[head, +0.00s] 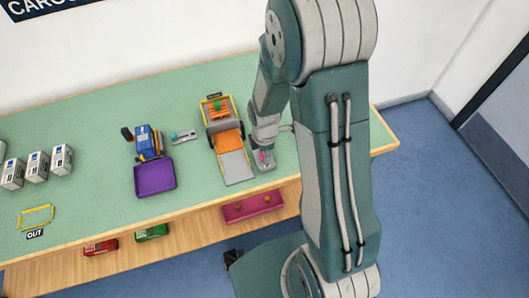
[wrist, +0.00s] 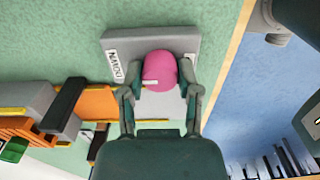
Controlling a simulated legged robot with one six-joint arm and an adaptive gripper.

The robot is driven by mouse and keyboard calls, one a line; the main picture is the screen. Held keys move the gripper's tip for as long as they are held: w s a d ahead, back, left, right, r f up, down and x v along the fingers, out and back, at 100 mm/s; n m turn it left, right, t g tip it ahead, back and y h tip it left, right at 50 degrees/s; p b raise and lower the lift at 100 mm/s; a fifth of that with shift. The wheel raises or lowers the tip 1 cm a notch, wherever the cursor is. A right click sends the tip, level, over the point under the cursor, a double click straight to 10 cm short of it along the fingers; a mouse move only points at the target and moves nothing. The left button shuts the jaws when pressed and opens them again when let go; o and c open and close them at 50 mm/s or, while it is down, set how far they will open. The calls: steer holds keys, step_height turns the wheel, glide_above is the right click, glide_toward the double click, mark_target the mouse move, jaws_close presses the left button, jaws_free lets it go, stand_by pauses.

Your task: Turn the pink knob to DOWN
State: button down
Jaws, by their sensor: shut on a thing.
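The pink knob (wrist: 160,64) sits on a grey plate (wrist: 150,42) on the green table. My gripper (wrist: 161,80) has one finger on each side of the knob and is shut on it. A small white mark shows on the knob's near side, toward the lower left in the wrist view. A white label with dark letters, seemingly DOWN, is on the plate's left part. Another label at the right is mostly hidden by the finger.
A toy truck with an orange bed and grey ramp (head: 235,165) stands close left of the plate. Farther left are a blue toy vehicle (head: 147,142), a purple tray (head: 155,177) and white boxes (head: 38,166). The table's edge is close to the plate.

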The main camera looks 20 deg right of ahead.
steer(key=shift+w+r, duration=0.1)
steer(key=shift+w, duration=0.1)
steer(key=shift+c, duration=1.5)
jaws_free()
steer(key=shift+a, duration=0.1)
steer(key=shift+s, duration=0.1)
step_height(320, 180, up, 12)
steer(key=s+r+m+t, duration=0.5)
steer(key=s+r+m, duration=0.9)
steer(key=r+m, duration=0.3)
steer(key=shift+s+r+m+t, duration=0.3)
steer(key=shift+s+r+m, duration=0.05)
steer(key=shift+m, duration=0.25)
